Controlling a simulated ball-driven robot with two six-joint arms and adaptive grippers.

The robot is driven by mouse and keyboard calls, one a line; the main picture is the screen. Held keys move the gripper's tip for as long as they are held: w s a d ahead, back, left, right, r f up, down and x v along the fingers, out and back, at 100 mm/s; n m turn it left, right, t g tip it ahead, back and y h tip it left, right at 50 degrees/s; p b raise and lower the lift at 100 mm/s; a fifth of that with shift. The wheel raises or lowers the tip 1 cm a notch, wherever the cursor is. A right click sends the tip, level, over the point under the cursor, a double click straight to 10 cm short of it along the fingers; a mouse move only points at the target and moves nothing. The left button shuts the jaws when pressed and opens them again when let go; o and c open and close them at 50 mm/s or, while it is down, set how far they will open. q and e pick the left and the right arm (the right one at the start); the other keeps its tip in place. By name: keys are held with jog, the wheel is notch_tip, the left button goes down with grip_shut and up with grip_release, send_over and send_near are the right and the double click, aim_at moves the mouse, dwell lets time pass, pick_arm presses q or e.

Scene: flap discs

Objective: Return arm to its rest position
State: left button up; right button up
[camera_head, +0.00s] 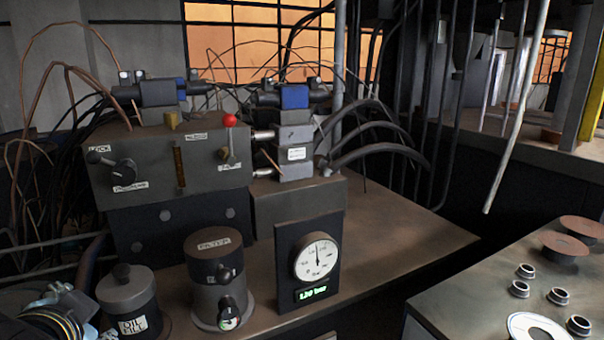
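Neither of my grippers can be made out in the head view.
A brown bench holds a valve block (165,180) with a red-knobbed lever (229,120), a filter canister (217,275), a gauge panel (308,262) and an oil pot (130,300). Hoses hang behind. A banded bundle (55,318) at lower left is unclear.

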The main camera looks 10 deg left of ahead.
pick_arm(q)
jog(key=s+d+f+g+h, duration=0.5)
jog(key=s+d+h, duration=0.2)
jog(key=s+d, duration=0.3)
jog(key=s+a+f+n+g+b, duration=0.1)
jog(key=s+a+f, duration=0.1)
jog(key=f, duration=1.3)
jog(key=s+a+f+b, duration=0.1)
jog(key=s+a+f, duration=0.1)
jog(key=f, duration=1.4)
jog(key=s+f+g, duration=0.1)
jog(key=s+f, duration=1.3)
jog(key=s, duration=0.3)
jog(key=shift+a+f+b, duration=0.15)
jog(key=shift+a+b, duration=0.15)
jog(key=shift+b, duration=0.1)
jog(key=shift+n, duration=0.3)
